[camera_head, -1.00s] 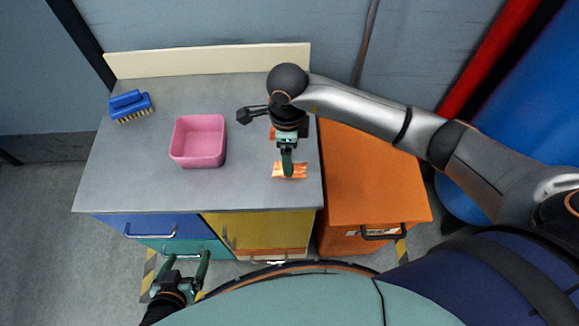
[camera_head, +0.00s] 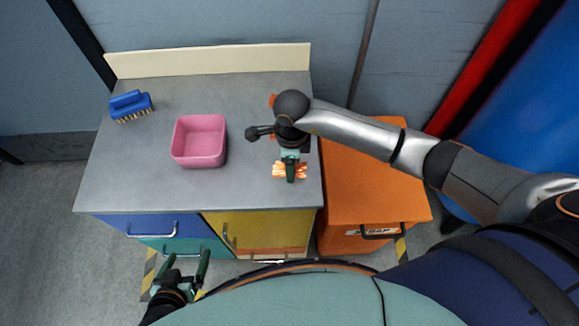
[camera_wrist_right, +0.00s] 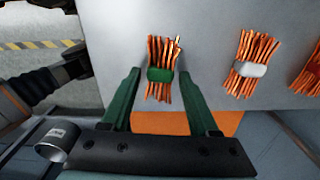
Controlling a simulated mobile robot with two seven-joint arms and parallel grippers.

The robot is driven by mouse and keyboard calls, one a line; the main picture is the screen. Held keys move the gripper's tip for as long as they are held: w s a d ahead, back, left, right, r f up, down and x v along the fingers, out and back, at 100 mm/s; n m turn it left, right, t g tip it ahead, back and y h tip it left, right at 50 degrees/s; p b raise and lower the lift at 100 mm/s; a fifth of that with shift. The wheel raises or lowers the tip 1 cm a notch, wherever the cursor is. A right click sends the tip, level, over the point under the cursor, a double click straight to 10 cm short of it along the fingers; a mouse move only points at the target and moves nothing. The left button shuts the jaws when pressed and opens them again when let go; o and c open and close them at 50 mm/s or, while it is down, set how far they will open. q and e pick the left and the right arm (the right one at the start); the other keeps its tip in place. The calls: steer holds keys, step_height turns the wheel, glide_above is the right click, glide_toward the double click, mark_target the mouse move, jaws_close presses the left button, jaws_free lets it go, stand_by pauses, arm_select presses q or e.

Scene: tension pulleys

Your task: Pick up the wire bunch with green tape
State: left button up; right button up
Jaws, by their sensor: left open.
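The wire bunch with green tape (camera_wrist_right: 160,75) is a bundle of orange wires lying on the grey worktop (camera_head: 140,183). In the head view the same bunch (camera_head: 279,171) shows at the front right of the top, partly covered by my right gripper (camera_head: 290,178). In the wrist view my right gripper (camera_wrist_right: 159,75) is open, its two green fingers on either side of the bunch, with a gap at each side. My left gripper (camera_head: 188,257) is open and empty, low in front of the drawers.
A white-taped bunch (camera_wrist_right: 251,70) and a red-taped bunch (camera_wrist_right: 310,75) lie beside it in the wrist view. A pink bin (camera_head: 199,157) stands mid-worktop and a blue brush (camera_head: 130,103) at back left. An orange cabinet (camera_head: 370,185) adjoins on the right.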

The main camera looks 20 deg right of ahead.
jaws_close()
steer(key=shift+r, duration=0.2)
stand_by(0.3)
steer(key=shift+r, duration=0.3)
step_height(320, 180, up, 2)
steer(key=shift+w+r, duration=0.1)
steer(key=a+r, duration=0.4)
steer(key=r, duration=0.1)
steer(key=shift+a+r, duration=0.15)
steer(key=shift+a, duration=0.15)
steer(key=a+r+b, duration=0.2)
steer(key=a+r, duration=0.2)
steer(key=a, duration=0.5)
steer(key=shift+s+a+r, duration=0.2)
steer(key=shift+r, duration=0.1)
